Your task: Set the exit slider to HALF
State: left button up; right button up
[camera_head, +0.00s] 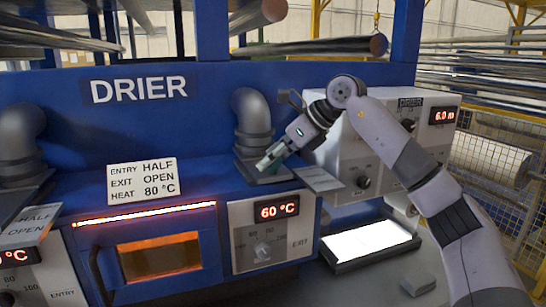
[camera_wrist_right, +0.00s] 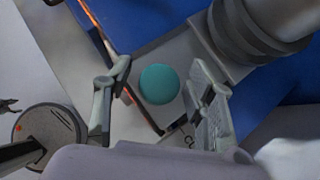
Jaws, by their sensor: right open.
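The exit slider's teal round knob (camera_wrist_right: 160,84) shows in the right wrist view, on a pale grey plate with a dark slot edge beside it. My right gripper (camera_wrist_right: 158,98) is open, with one finger on each side of the knob; I cannot tell whether either touches it. In the head view the right gripper (camera_head: 270,160) points down at the foot of the right grey duct (camera_head: 254,125), and mostly hides the knob. A sign (camera_head: 143,182) reads ENTRY HALF, EXIT OPEN, HEAT 80 °C. My left gripper is not seen.
The blue drier has a 60 °C display (camera_head: 277,212) above a dial (camera_head: 263,250). A small label plate (camera_head: 319,179) juts out right of the gripper. A white control box (camera_head: 385,140) stands behind my right arm. A lit panel (camera_head: 370,243) lies below.

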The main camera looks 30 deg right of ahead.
jog(key=shift+c, duration=0.5)
grip_shut()
